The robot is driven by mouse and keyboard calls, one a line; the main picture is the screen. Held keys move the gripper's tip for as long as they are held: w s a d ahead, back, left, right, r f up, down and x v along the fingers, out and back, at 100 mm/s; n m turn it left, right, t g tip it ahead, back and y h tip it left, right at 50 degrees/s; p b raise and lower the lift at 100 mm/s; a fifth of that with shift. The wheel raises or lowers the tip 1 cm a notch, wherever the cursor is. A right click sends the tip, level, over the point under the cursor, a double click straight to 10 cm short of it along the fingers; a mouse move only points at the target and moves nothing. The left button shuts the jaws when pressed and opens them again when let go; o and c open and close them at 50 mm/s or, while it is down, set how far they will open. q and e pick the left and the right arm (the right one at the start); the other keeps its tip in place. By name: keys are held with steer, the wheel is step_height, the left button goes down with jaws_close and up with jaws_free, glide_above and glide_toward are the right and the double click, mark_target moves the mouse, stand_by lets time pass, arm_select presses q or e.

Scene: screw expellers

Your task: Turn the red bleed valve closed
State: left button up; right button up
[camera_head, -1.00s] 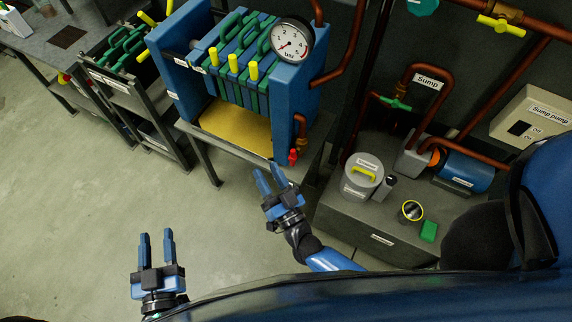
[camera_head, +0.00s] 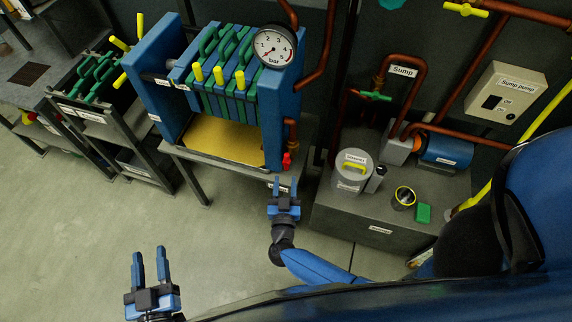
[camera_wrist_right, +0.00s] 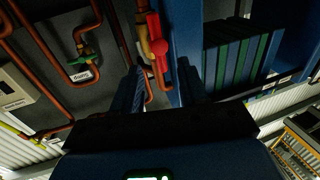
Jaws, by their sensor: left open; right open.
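The red bleed valve (camera_head: 286,160) sits low on the copper pipe at the right end of the blue filter press, in the head view. In the right wrist view the red valve (camera_wrist_right: 157,42) appears between and beyond the fingers, its handle running along the pipe. My right gripper (camera_head: 284,184) is open, just below the valve and apart from it in the head view. It also shows open in the wrist view (camera_wrist_right: 160,84). My left gripper (camera_head: 150,262) is open and empty over the floor at lower left.
The blue press (camera_head: 282,100) carries a pressure gauge (camera_head: 275,46) and stands over a yellow tray (camera_head: 225,138). To the right, a grey sump box (camera_head: 345,215) holds a lidded container (camera_head: 350,178), a green block (camera_head: 423,213) and a blue pump (camera_head: 445,150).

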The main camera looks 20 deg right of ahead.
mark_target(287, 163)
steer(key=shift+x, duration=3.55)
steer(key=shift+d, duration=0.1)
steer(key=shift+c, duration=0.2)
jaws_close()
